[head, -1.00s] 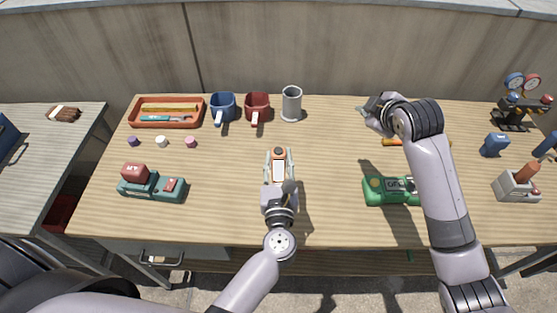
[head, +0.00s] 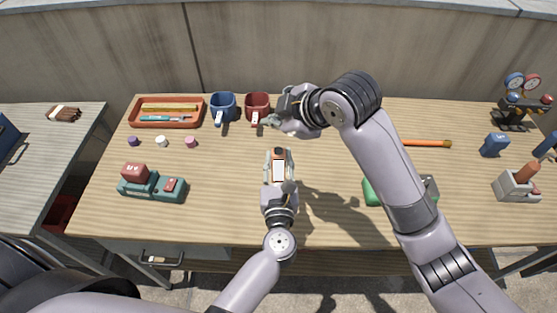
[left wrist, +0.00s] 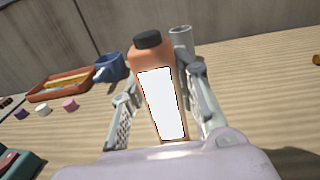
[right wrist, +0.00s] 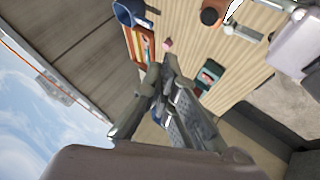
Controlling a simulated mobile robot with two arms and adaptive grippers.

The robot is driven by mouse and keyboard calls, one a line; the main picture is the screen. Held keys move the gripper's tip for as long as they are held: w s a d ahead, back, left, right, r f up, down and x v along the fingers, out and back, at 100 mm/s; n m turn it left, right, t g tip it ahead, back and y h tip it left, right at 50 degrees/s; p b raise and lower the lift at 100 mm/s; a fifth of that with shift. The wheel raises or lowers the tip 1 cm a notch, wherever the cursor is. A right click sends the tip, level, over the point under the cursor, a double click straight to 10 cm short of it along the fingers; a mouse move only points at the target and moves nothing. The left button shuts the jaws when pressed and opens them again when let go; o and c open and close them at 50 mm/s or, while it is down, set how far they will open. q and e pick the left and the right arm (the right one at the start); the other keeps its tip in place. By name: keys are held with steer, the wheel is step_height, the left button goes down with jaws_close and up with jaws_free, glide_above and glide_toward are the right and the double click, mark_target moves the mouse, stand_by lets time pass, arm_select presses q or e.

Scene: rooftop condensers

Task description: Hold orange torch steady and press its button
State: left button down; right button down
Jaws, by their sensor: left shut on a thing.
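The orange torch (head: 279,167) has a dark cap and a white panel on its side. It stands roughly upright between the fingers of my left gripper (head: 279,172), which is shut on it. The left wrist view shows the torch (left wrist: 151,60) large, with a finger on each side. The torch's dark-capped end also shows at the top of the right wrist view (right wrist: 210,15). My right gripper (head: 277,123) is above and behind the torch, apart from it. Its fingers (right wrist: 160,75) look closed together and empty. I cannot make out a separate button.
Blue mug (head: 222,106), red mug (head: 257,105) and orange tray (head: 140,122) stand at the back. A teal device (head: 155,187) is left. A green device (head: 370,192) is partly behind my right arm. An orange-handled tool (head: 427,143) lies right. A grey mug (left wrist: 181,40) stands behind the torch.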

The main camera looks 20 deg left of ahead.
mark_target(276, 152)
steer(key=shift+f, duration=3.1)
steer(key=shift+f, duration=0.45)
steer(key=shift+w+r, duration=0.1)
steer(key=shift+r, duration=0.4)
step_height(276, 152, up, 6)
